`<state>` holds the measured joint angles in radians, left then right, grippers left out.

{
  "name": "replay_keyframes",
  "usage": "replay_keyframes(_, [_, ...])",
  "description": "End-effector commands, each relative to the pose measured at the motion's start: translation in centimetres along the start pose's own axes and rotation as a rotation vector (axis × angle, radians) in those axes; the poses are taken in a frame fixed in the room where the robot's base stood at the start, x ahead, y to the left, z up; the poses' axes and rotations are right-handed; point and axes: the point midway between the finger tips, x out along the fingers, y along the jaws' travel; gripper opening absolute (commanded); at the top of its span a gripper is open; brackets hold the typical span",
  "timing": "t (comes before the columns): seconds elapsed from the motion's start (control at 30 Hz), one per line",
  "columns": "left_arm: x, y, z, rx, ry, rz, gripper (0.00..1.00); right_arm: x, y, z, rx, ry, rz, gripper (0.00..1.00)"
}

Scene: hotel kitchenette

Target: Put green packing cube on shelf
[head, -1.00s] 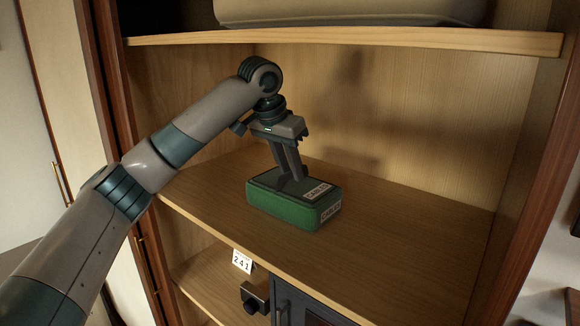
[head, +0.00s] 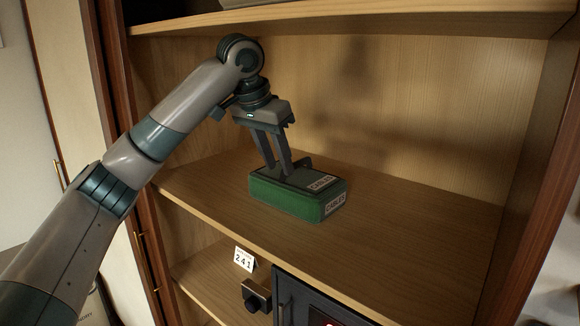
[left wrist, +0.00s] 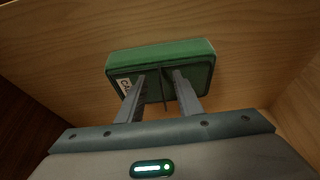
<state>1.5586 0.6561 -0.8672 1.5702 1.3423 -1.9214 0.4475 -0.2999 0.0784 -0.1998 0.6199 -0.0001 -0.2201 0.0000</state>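The green packing cube (head: 290,199) lies flat on the middle wooden shelf (head: 420,213), near its front edge. White labels show on its top and its right end. It also shows in the left wrist view (left wrist: 190,52). My left gripper (head: 280,172) points down at the cube's top, with its fingers apart. In the left wrist view a thin dark handle (left wrist: 163,82) stands in the gap between the fingertips, with space on both sides. Whether the fingertips touch the cube's top is hard to tell. My right gripper is not in view.
The shelf is bare to the right of the cube. An upper shelf (head: 400,15) hangs above my left wrist. Below are a number card (head: 243,259), a small black object (head: 256,296) and a dark safe-like box (head: 310,300). Cabinet sides stand left and right.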

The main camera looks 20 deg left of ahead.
Motion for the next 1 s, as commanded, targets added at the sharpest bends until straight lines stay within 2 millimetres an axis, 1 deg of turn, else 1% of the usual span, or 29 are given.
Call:
replay_keyframes(0.03, [0.1,-0.1,1.2,0.000,0.003,-0.003,0.32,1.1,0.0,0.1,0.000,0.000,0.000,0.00])
replay_keyframes(0.2, [-1.2,-0.1,3.9,0.001,0.003,-0.002,0.32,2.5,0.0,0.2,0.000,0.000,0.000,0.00])
replay_keyframes(0.4, [-2.3,-0.1,5.8,0.000,0.002,-0.002,0.32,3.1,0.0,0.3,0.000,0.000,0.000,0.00])
replay_keyframes(0.57, [-2.6,0.0,6.4,-0.001,0.000,-0.001,0.32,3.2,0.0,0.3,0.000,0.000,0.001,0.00])
replay_keyframes(1.0, [-2.6,0.0,6.3,0.000,0.000,-0.001,0.32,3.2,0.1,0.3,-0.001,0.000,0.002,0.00])
